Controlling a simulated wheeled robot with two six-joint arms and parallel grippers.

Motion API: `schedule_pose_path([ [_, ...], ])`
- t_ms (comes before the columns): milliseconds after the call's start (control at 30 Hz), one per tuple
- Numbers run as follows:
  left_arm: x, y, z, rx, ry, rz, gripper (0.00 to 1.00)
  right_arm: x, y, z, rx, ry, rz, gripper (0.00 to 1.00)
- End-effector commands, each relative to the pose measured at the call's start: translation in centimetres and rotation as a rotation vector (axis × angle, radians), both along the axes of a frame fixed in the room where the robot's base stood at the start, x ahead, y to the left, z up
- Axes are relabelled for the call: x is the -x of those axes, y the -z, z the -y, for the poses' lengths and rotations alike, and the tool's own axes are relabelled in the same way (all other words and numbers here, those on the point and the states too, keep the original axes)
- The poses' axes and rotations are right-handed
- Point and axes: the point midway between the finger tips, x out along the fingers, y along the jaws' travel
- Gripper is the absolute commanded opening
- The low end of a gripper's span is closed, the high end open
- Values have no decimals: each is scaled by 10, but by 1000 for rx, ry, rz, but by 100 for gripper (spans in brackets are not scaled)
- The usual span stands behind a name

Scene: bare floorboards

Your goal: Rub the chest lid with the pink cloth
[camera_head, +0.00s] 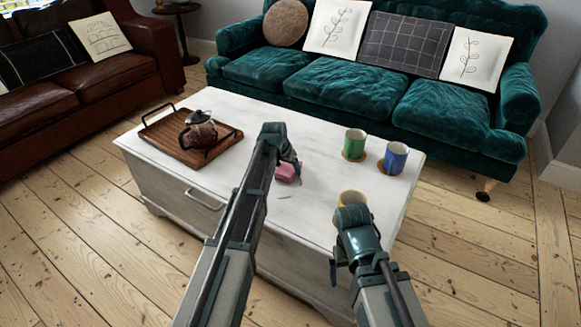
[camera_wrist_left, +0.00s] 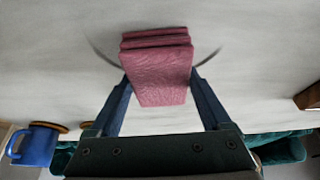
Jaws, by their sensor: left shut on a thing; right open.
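The white-washed chest (camera_head: 240,110) stands in the middle with its lid shut. The folded pink cloth (camera_head: 284,174) is on or just above the lid near the centre. My left gripper (camera_head: 297,167) is shut on it; in the left wrist view the cloth (camera_wrist_left: 158,75) sits between both fingers (camera_wrist_left: 160,92). A thin dark curved mark (camera_wrist_left: 101,53) shows on the lid around the cloth. Whether the cloth presses on the lid cannot be told exactly. My right gripper (camera_head: 336,270) is open by the chest's front right, partly hidden by its own arm.
A wooden tray (camera_head: 160,142) with a glass teapot (camera_head: 199,130) is at the lid's left. A green mug (camera_head: 354,143) and a blue mug (camera_head: 394,158) stand at the right on coasters. A yellow mug (camera_head: 352,198) is close behind my right wrist.

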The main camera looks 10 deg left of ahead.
Motion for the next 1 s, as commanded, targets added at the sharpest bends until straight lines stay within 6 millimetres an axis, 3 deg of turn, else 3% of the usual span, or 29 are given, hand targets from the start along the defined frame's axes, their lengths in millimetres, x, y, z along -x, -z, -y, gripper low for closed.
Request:
schedule_pose_path([
  [33, 11, 1, -4, -7, 2, -11, 21, -2, 0, 0, 1, -2, 5, 100],
  [200, 24, 1, -8, -6, 3, -13, 21, -2, -1, 0, 1, -2, 5, 100],
  [533, 29, 0, -9, -5, 4, -12, 21, -2, -1, 0, 1, -2, 6, 100],
  [1000, 57, -3, -19, -3, 3, -9, 21, -3, -3, 0, 2, -2, 6, 100],
])
